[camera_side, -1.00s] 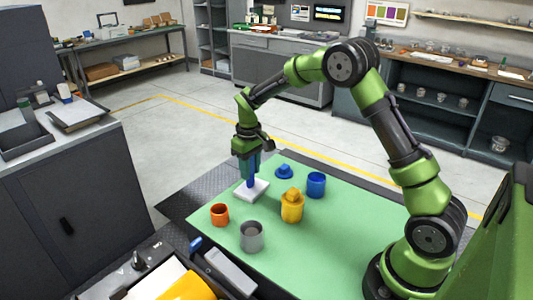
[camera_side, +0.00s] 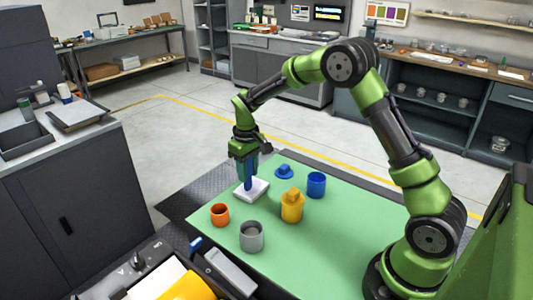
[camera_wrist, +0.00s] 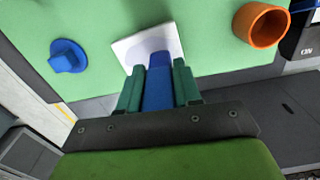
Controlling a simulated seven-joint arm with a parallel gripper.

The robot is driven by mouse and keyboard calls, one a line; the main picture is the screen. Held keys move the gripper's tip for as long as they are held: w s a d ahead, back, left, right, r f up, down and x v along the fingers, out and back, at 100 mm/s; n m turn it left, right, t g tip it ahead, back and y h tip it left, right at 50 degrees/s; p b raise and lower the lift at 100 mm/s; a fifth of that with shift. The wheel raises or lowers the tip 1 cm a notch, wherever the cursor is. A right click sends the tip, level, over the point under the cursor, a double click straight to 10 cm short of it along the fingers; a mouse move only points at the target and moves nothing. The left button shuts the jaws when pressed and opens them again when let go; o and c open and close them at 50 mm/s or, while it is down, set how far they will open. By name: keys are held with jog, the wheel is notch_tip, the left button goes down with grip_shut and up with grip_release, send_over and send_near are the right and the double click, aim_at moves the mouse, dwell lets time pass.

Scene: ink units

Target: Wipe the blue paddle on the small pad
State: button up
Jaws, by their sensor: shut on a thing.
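The blue paddle (camera_wrist: 158,88) is upright between the fingers of my gripper (camera_wrist: 158,85), which is shut on it. In the side view my gripper (camera_side: 246,170) points down over the small white pad (camera_side: 261,186), with the paddle's lower end (camera_side: 248,184) at the pad. The pad also shows in the wrist view (camera_wrist: 128,46), partly covered by the paddle and fingers. I cannot tell for certain whether the paddle touches the pad or is just above it.
On the green mat (camera_side: 300,240) stand a blue cup (camera_side: 316,185), a blue lid with a knob (camera_side: 284,172), a yellow lidded cup (camera_side: 292,208), an orange cup (camera_side: 220,214) and a grey cup (camera_side: 251,237). A blue-handled tool (camera_side: 197,246) lies at the front left edge.

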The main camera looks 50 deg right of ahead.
jog(key=shift+w+d+r, duration=0.1)
jog(key=shift+d, duration=0.75)
jog(key=shift+w+d+f, duration=0.1)
jog(key=shift+d, duration=0.7)
jog(key=shift+w+d+f, duration=0.1)
jog(key=shift+d, duration=0.65)
jog(key=shift+s+a+r, duration=0.1)
jog(key=shift+s+a, duration=0.05)
jog(key=shift+a, duration=0.7)
jog(key=shift+s+a+r, duration=0.1)
jog(key=shift+a, duration=0.7)
jog(key=shift+s+a+f, duration=0.1)
jog(key=shift+a+f, duration=0.05)
jog(key=shift+a, duration=0.65)
jog(key=shift+s+a+f, duration=0.1)
jog(key=shift+a, duration=0.65)
jog(key=shift+w+d+r, duration=0.1)
jog(key=shift+w+d, duration=0.05)
jog(key=shift+d, duration=0.7)
jog(key=shift+w+d+r, duration=0.1)
jog(key=shift+d, duration=0.7)
jog(key=shift+w+d+f, duration=0.15)
jog(key=shift+d, duration=1.4)
notch_tip(320, 180, up, 6)
